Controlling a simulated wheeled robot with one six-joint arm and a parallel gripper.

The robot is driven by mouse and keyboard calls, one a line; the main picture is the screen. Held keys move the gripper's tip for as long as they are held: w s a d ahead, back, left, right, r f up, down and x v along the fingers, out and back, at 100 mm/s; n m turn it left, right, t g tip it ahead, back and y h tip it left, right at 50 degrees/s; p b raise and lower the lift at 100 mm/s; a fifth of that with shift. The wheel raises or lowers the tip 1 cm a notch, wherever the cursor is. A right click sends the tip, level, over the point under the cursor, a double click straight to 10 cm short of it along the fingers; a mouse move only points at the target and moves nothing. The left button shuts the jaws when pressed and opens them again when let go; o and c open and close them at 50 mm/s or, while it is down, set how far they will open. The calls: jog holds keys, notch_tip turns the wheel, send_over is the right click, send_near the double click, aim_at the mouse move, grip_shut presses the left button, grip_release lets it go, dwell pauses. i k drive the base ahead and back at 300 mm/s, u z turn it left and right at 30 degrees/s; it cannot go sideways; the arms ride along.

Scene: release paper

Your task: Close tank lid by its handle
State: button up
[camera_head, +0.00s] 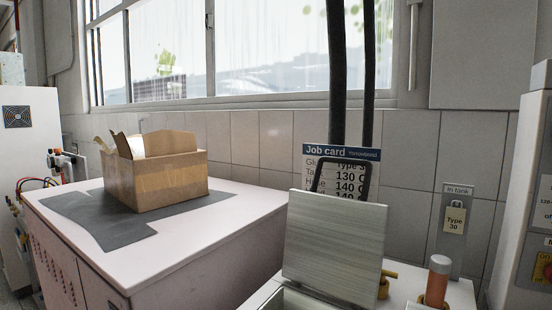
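The tank lid (334,250) is a brushed-metal panel at the lower middle. It stands raised, nearly upright, with its broad face towards me. Its black handle (342,164) shows as a loop at the lid's top edge, in front of the job card. The tank (284,298) is only partly in view at the bottom edge, and a bit of its opening shows below the lid. My gripper is not in view.
A job card (342,153) and dark vertical pipes (337,70) stand behind the lid. A red cylinder with a pale cap (437,282) and brass fittings (385,280) are to its right. A cardboard box (160,180) sits on a white cabinet (240,212) at left.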

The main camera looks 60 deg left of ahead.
aim_at(334, 246)
jog(key=u, duration=2.55)
jog(key=k, duration=1.1)
jog(key=u, duration=0.8)
jog(key=i, duration=1.25)
jog(key=z, duration=0.7)
